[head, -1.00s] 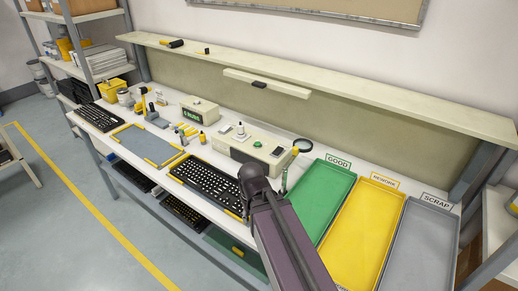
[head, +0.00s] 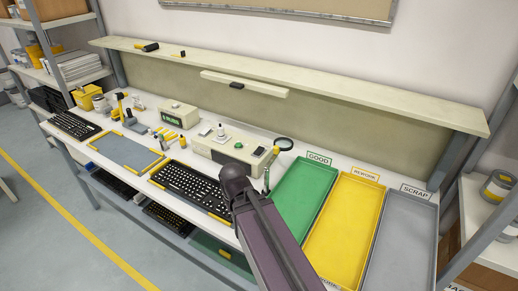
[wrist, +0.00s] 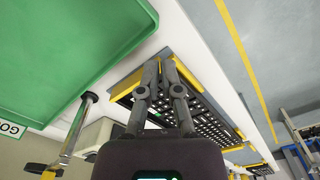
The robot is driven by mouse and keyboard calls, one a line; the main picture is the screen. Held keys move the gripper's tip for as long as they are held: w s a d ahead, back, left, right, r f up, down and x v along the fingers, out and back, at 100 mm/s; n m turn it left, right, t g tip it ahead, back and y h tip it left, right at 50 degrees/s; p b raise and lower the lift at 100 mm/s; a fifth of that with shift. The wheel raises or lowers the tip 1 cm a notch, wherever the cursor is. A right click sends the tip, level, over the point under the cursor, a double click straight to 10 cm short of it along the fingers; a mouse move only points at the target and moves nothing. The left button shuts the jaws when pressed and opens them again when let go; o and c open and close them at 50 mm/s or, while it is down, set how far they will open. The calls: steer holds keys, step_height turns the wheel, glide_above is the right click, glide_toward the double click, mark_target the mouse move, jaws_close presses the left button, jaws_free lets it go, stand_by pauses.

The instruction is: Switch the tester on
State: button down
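A long beige box (head: 231,151) with a round green button (head: 238,145) on top stands on the bench behind the keyboard (head: 192,187). A smaller beige box (head: 176,115) with a green lit display stands further left; no label shows which one is the tester. My arm reaches in from the bottom of the head view and hides my gripper there. In the wrist view, my gripper (wrist: 161,60) is empty, its two fingertips drawn together. The keyboard also shows beyond the fingers in the wrist view (wrist: 212,122).
Green GOOD (head: 302,205), yellow REWORK (head: 342,220) and grey SCRAP (head: 402,240) trays lie to the right. A magnifier (head: 284,144) stands beside the long box. A raised shelf (head: 330,97) runs along the back. A blue-grey mat (head: 124,151) lies left of the keyboard.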

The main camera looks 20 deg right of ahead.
steer(key=w+d+r+m+t+h+p, duration=0.1)
steer(key=w+d+r+m+t+h, duration=0.1)
steer(key=w, duration=0.6)
steer(key=w+d+r+m+t+h+p, duration=0.1)
steer(key=w+d+r+m+t+h, duration=0.1)
steer(key=w+d+r+m, duration=0.3)
steer(key=w+d+r+m+t+h+p, duration=0.1)
steer(key=w+d+r+m+t+h, duration=0.1)
steer(key=w+d, duration=0.5)
steer(key=w+r+m+h, duration=0.1)
steer(key=w+r+h, duration=0.1)
steer(key=w, duration=0.3)
steer(key=shift+w+m+h, duration=0.3)
steer(key=shift+w, duration=0.1)
steer(key=b, duration=0.6)
glide_above(259, 150)
step_height(259, 150, down, 6)
steer(key=shift+a+f, duration=0.1)
steer(key=shift+a, duration=0.05)
steer(key=shift+s+f+b, duration=0.15)
steer(key=shift+f+b, duration=1.55)
steer(key=shift+b, duration=0.05)
